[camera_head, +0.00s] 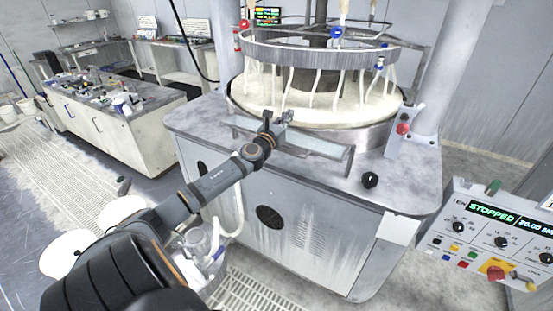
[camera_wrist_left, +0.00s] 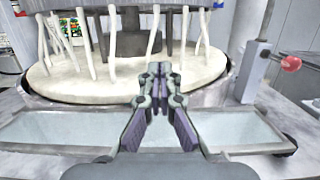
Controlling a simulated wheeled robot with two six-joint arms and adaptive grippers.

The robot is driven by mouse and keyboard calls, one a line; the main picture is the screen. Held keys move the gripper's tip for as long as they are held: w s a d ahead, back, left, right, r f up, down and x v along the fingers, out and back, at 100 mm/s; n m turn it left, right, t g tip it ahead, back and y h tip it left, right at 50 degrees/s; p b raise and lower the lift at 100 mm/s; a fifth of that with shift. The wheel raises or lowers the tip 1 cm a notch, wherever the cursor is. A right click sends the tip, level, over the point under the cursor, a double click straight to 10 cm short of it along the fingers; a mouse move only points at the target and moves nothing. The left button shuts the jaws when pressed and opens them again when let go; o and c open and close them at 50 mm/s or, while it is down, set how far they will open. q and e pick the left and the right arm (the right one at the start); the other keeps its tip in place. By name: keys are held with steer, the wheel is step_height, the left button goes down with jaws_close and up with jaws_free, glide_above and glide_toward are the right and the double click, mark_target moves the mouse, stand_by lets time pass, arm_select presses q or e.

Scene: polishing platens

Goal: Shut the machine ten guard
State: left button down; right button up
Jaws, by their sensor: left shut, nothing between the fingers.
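Machine ten is a grey cabinet (camera_head: 300,225) with a round white platen (camera_head: 300,100) on top. A long, clear, framed panel, which looks like the guard (camera_head: 318,146), lies low along the front of the platen. In the left wrist view the guard (camera_wrist_left: 235,130) spans both sides of my gripper. My left gripper (camera_head: 277,118) is shut and empty, over the middle of the guard, pointing toward the platen. Its closed fingers (camera_wrist_left: 160,72) hide the guard's middle in the wrist view. I cannot tell whether they touch it. My right gripper is not in view.
A ring (camera_head: 320,55) with several white hanging tubes stands above the platen. A red-knobbed lever (camera_head: 403,128) and a black knob (camera_head: 370,180) are at the right of the top. A control panel (camera_head: 500,235) reading "STOPPED" is at lower right. A cluttered bench (camera_head: 110,125) stands at left.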

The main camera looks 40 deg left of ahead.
arm_select(q)
steer(key=s+d+f+b, duration=0.1)
steer(key=s+d+f, duration=0.1)
steer(key=s+f, duration=0.5)
steer(key=shift+b+v, duration=0.35)
steer(key=shift+v, duration=0.6)
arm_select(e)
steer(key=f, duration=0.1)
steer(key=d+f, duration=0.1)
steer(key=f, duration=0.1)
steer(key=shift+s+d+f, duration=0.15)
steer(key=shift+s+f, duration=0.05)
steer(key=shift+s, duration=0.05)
